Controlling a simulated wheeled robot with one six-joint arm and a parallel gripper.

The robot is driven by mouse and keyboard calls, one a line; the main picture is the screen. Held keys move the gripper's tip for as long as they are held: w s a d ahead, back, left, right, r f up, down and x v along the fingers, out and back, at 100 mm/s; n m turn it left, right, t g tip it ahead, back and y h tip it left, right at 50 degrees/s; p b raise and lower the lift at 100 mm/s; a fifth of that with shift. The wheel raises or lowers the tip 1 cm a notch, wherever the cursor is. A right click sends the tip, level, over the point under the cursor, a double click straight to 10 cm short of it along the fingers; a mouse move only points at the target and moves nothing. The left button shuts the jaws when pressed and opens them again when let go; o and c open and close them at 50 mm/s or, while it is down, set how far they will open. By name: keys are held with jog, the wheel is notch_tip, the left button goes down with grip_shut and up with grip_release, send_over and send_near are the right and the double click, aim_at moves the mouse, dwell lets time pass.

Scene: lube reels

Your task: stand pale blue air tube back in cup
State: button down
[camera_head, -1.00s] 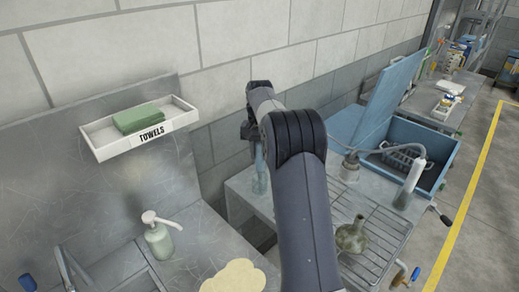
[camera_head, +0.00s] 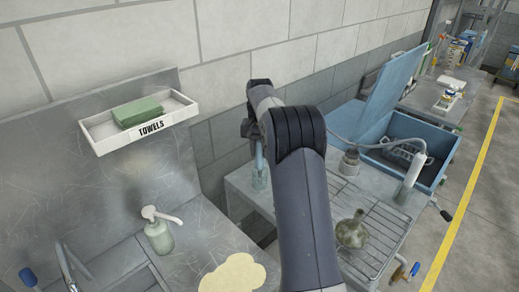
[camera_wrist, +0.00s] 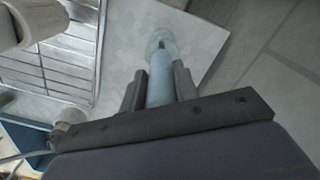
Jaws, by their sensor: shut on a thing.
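The pale blue air tube (camera_wrist: 160,80) is between the two fingers of my gripper (camera_wrist: 159,84), which is shut on it. The tube (camera_head: 259,153) hangs about upright below my gripper (camera_head: 255,130) in the head view. Its lower end meets the clear glass cup (camera_wrist: 162,40) in the wrist view, with a dark tip showing at the cup. The cup (camera_head: 260,181) stands on the metal bench near the wall. I cannot tell whether the tip is inside the cup or just above it.
A wire rack (camera_head: 375,240) on the bench carries a round flask (camera_head: 351,231). A blue open box (camera_head: 425,145) and a white-topped cylinder (camera_head: 411,178) stand to the right. A soap pump (camera_head: 158,236) and the towel shelf (camera_head: 98,142) are on the left.

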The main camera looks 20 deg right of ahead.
jog(key=c, duration=1)
grip_release()
notch_tip(320, 180, up, 11)
jog(key=shift+w+f, duration=0.1)
jog(key=shift+f, duration=0.05)
jog(key=shift+f, duration=0.1)
notch_tip(320, 180, down, 11)
jog(key=shift+r, duration=0.6)
jog(key=shift+f, duration=0.1)
